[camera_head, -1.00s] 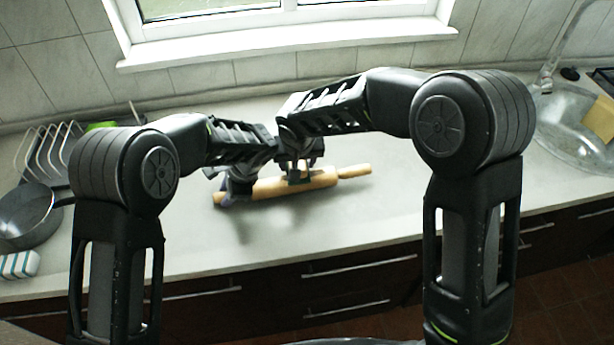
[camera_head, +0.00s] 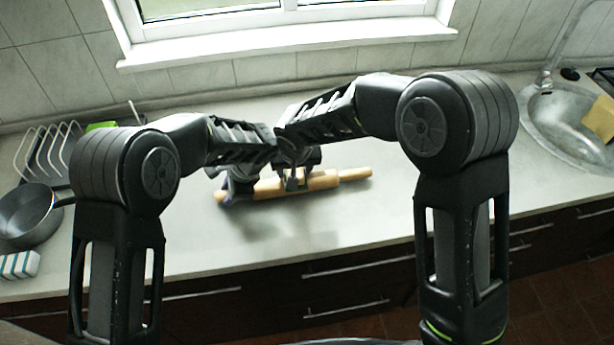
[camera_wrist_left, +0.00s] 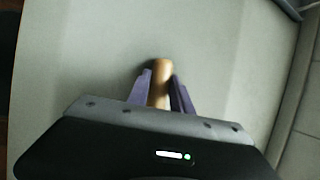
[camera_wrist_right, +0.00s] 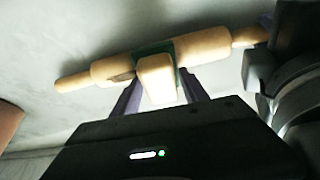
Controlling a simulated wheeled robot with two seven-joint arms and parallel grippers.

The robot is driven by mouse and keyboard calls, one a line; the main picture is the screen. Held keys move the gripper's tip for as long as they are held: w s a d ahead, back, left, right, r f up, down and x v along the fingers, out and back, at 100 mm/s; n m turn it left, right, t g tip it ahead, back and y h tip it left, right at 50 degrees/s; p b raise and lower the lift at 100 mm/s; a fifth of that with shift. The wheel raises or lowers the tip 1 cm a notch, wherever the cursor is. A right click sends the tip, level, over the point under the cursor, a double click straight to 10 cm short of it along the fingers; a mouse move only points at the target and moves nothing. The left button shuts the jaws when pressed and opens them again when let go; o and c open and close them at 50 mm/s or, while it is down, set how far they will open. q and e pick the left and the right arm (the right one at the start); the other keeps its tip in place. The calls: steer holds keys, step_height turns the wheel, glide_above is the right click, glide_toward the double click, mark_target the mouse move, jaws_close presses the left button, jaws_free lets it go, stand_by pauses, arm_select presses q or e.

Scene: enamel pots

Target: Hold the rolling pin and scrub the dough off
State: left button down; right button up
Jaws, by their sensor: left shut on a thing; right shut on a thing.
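The wooden rolling pin (camera_head: 322,180) lies slanted above the counter. In the right wrist view its body (camera_wrist_right: 203,47) crosses the top, with a small brownish patch, perhaps dough, on it. My left gripper (camera_head: 228,192) is shut on its left handle, which shows between the purple fingers in the left wrist view (camera_wrist_left: 161,72). My right gripper (camera_head: 291,178) is shut on a scrubber (camera_wrist_right: 157,76), a pale tan block with a green edge. The scrubber lies against the middle of the pin; exact contact is hard to tell. The pin's right handle is free.
A sink (camera_head: 570,125) with a yellow cloth (camera_head: 600,122) is at the right. The counter (camera_head: 370,220) right of the pin is clear.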

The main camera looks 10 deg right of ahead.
steer(key=shift+d+r, duration=0.15)
steer(key=shift+d, duration=1.65)
steer(key=shift+d, duration=0.15)
steer(key=shift+d+r, duration=0.1)
steer(key=shift+d, duration=2.35)
steer(key=shift+r, duration=0.1)
steer(key=shift+a+r, duration=0.1)
steer(key=shift+a, duration=2.45)
